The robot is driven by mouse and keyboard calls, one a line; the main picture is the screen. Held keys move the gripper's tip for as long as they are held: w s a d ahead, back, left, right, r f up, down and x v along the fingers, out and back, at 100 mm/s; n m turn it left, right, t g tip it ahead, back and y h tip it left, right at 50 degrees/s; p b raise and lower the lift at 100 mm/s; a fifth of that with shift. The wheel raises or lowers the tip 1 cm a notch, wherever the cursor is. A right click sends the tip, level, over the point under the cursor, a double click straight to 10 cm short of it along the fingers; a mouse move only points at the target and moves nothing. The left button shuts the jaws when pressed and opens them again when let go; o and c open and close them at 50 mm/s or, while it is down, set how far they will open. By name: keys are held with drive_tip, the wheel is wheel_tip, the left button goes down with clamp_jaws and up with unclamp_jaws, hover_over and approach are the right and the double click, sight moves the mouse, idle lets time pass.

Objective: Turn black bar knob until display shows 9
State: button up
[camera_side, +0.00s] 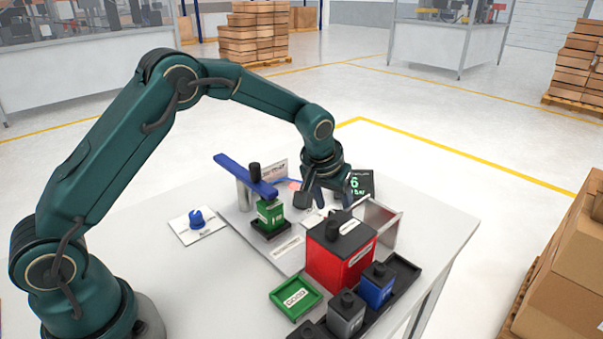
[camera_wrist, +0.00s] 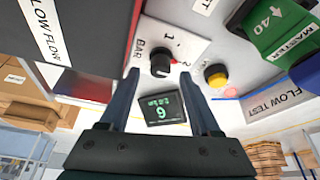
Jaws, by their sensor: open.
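The black bar knob (camera_wrist: 160,63) stands on a white plate marked BAR, with numbers around it and a small red mark beside it. In the wrist view it lies between and just beyond my fingertips, with gaps on both sides. My gripper (camera_wrist: 159,73) is open and empty, pointing down over the panel. In the side view my gripper (camera_side: 325,198) hides the knob. The dark display (camera_wrist: 163,110) shows a green digit over the bar unit. In the side view the display (camera_side: 361,184) is partly covered by a finger, and its digit looks like 6.
A red box (camera_side: 340,262) with a black top stands close in front of my gripper. A green block (camera_side: 270,213) under a blue bar (camera_side: 245,175) stands to the left. A yellow button (camera_wrist: 216,75) is near my right finger in the wrist view.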

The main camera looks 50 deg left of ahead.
drive_tip(key=shift+x, duration=0.85)
clamp_jaws()
drive_tip(key=shift+m, duration=0.4)
drive_tip(key=m+h, duration=0.2)
drive_tip(key=m, duration=0.3)
drive_tip(key=shift+a, duration=0.15)
drive_tip(key=m+h, duration=0.1)
drive_tip(key=m, duration=0.2)
drive_tip(key=m+g+h, duration=0.1)
drive_tip(key=m, duration=0.2)
unclamp_jaws()
